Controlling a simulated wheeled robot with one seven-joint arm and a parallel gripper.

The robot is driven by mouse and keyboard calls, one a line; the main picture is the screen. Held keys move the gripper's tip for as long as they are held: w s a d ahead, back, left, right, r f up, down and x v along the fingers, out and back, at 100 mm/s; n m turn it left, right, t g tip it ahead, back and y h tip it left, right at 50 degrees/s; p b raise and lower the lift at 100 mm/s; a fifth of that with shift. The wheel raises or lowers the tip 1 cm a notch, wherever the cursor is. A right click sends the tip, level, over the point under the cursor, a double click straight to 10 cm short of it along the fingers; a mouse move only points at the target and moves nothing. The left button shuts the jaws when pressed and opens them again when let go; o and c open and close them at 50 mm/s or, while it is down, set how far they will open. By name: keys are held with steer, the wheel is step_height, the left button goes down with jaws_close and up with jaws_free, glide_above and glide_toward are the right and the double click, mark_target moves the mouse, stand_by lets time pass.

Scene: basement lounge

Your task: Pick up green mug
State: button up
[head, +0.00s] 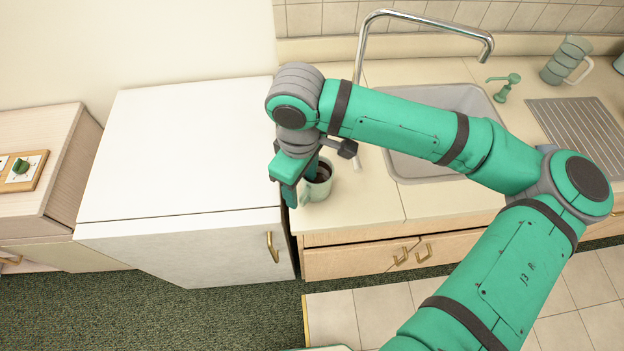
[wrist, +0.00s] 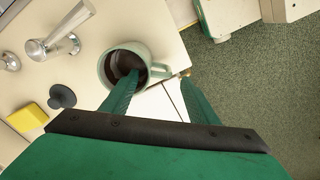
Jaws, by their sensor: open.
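The green mug (head: 318,190) is a pale grey-green cup with a dark inside. It stands upright on the counter near its front left corner, beside the white cabinet. In the wrist view the mug (wrist: 106,75) shows from above, with its handle (wrist: 161,71) pointing right. My gripper (head: 301,186) is open and points down at the mug. In the wrist view my gripper (wrist: 160,77) has one finger over or inside the mug's opening and the other outside, past the handle side. The wall and handle lie between the fingers. I cannot tell whether either finger touches the mug.
A white cabinet (head: 180,140) stands close on the left. A yellow sponge (wrist: 25,117) and dark round knob (wrist: 62,96) lie near the mug. Counter in front of the sink is clear.

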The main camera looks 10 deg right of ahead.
mark_target(304, 191)
steer(key=f, duration=0.4)
steer(key=shift+s+d+f, duration=0.1)
steer(key=shift+s+d, duration=0.15)
steer(key=shift+f, duration=0.4)
steer(key=shift+w, duration=0.1)
jaws_close()
